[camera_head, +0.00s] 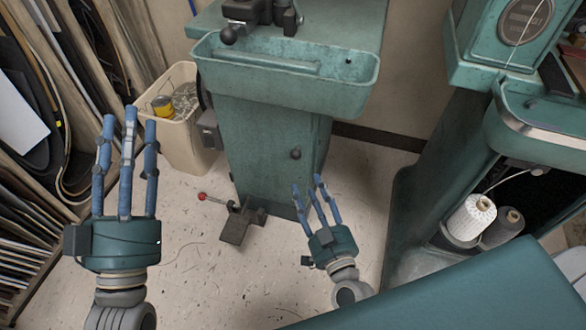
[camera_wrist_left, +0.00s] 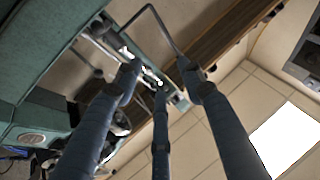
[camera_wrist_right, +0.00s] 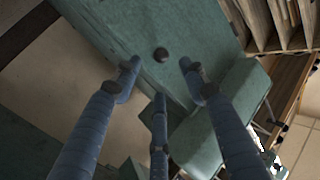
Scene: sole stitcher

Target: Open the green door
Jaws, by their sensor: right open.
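The green door (camera_head: 280,165) is on the front of the green machine pedestal in the middle of the head view and looks shut. Its round dark knob (camera_head: 295,153) sticks out near its right side. The right wrist view also shows the knob (camera_wrist_right: 161,54) on the green panel, ahead of the fingers. My right gripper (camera_head: 308,184) is open and empty, with its fingertips pointing up a little below the knob, apart from it. My left gripper (camera_head: 130,114) is open and empty at the left, its fingers raised, away from the door.
A green tray (camera_head: 290,85) juts out above the door. A beige bin (camera_head: 185,140) stands left of the pedestal. A pedal with a red-tipped lever (camera_head: 240,220) lies on the floor before it. Shelves of sheets fill the left, and a green machine with thread spools (camera_head: 470,218) stands right.

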